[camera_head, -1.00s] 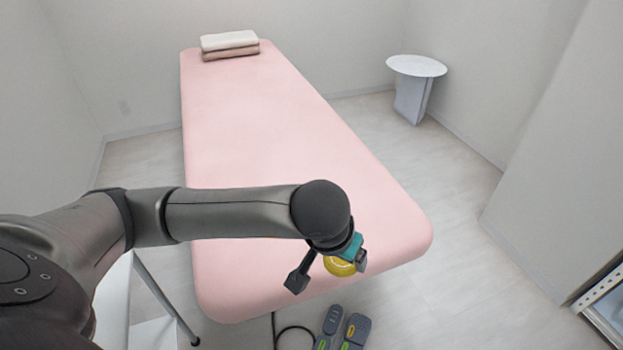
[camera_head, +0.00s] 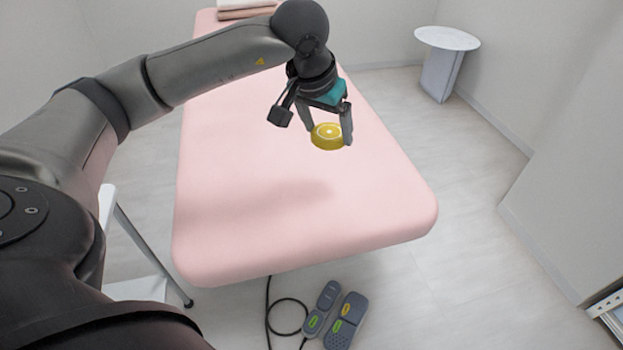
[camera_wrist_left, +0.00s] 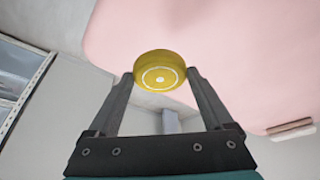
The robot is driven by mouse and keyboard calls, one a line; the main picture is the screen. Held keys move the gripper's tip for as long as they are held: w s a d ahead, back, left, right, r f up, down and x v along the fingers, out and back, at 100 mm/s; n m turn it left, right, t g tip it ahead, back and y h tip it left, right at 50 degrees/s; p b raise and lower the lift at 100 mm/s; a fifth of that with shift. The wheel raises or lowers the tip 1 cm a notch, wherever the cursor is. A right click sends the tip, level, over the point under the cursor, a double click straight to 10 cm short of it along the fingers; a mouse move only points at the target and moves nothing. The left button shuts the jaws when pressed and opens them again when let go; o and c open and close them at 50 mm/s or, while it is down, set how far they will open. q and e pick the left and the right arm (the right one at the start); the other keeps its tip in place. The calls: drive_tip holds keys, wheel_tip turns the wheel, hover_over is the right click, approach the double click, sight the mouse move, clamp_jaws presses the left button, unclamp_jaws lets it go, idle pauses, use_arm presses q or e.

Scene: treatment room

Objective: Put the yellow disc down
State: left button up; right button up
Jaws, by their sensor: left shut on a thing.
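The yellow disc (camera_head: 327,136) has a pale ring and a centre dot on its face. My left gripper (camera_head: 328,138) is shut on it, with one finger on each side. In the head view the disc appears over the pink bed (camera_head: 240,235), seemingly held above it. In the left wrist view the disc (camera_wrist_left: 159,72) sits between the two fingertips (camera_wrist_left: 160,78). My right gripper is not in view.
The pink bed top is bare apart from folded towels (camera_head: 246,13) at its far end. A round side table (camera_head: 447,38) stands at the back right.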

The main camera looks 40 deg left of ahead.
use_arm(q)
drive_tip(key=b, duration=0.4)
hover_over(326, 201)
drive_tip(key=s, duration=0.2)
drive_tip(key=f, duration=1.3)
drive_tip(key=shift+w+d+f, duration=0.15)
drive_tip(key=shift+w+f, duration=0.1)
drive_tip(key=shift+f, duration=0.05)
drive_tip(key=shift+f+b, duration=0.95)
drive_tip(key=shift+f, duration=1.4)
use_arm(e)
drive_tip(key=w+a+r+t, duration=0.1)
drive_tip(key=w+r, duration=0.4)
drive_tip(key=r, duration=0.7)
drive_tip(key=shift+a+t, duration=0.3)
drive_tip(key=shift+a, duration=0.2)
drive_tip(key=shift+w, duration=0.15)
use_arm(q)
drive_tip(key=shift+f, duration=0.15)
drive_tip(key=o, duration=1.1)
drive_tip(key=shift+o, duration=0.2)
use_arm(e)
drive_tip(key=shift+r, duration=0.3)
